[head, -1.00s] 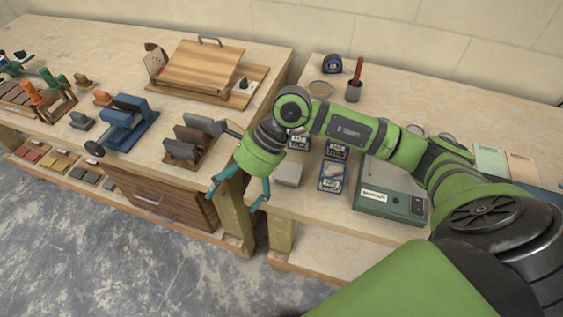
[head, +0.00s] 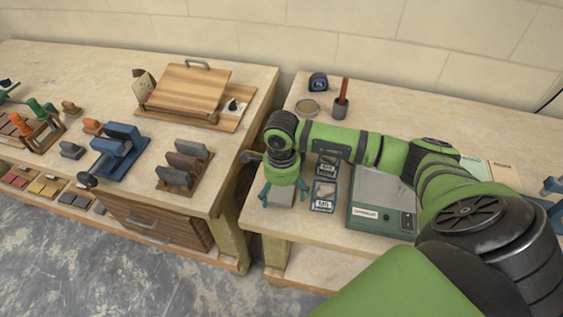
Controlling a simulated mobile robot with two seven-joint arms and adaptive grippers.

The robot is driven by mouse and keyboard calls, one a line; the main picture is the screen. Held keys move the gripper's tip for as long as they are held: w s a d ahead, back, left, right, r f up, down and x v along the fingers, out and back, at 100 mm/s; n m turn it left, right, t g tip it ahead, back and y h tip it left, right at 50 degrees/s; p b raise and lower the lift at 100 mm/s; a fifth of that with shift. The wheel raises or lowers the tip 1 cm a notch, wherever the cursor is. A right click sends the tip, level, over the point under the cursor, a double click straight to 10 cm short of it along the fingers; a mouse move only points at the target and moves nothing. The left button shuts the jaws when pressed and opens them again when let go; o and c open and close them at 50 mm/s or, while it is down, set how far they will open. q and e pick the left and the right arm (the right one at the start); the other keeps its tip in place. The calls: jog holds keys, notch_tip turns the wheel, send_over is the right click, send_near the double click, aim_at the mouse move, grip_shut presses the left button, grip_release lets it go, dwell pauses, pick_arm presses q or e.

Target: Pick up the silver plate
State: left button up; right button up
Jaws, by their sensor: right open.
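A small, flat, pale grey square piece (head: 281,200), which looks like the silver plate, lies near the front edge of the right bench. My right gripper (head: 284,194) is above it, pointing down. Its teal fingers are spread, one toward each side of the piece, with nothing seen held. The hand hides the back of the piece, and I cannot tell whether the fingers touch it. My left gripper is not in view.
Labelled packets (head: 323,196) lie just right of the gripper, beside a green scale (head: 381,216) with a grey top. Behind my arm are a round dish (head: 307,107), a mortar with a red-handled pestle (head: 341,107) and a tape measure (head: 318,82). A gap separates the left bench (head: 60,65).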

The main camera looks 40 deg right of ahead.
aim_at(285, 193)
jog(key=c, duration=1.7)
jog(key=shift+r, duration=0.1)
jog(key=shift+r+b, duration=0.25)
jog(key=shift+b, duration=0.05)
jog(key=r, duration=0.1)
jog(key=r+b, duration=0.1)
jog(key=r, duration=0.1)
jog(key=shift+s+d+r+b, duration=0.25)
jog(key=shift+d+r+b, duration=0.05)
jog(key=shift+d+b, duration=0.1)
jog(key=s+d+r+b, duration=0.1)
jog(key=s+d+r, duration=0.1)
jog(key=s+d+r+b, duration=0.1)
jog(key=s+d+r, duration=0.1)
jog(key=s, duration=0.1)
jog(key=s+d+r+b, duration=0.1)
jog(key=s+d+r, duration=0.1)
jog(key=shift+s, duration=0.35)
jog(key=shift+s+d+r+b, duration=0.25)
jog(key=shift+s+r+b, duration=0.1)
jog(key=shift+s, duration=0.05)
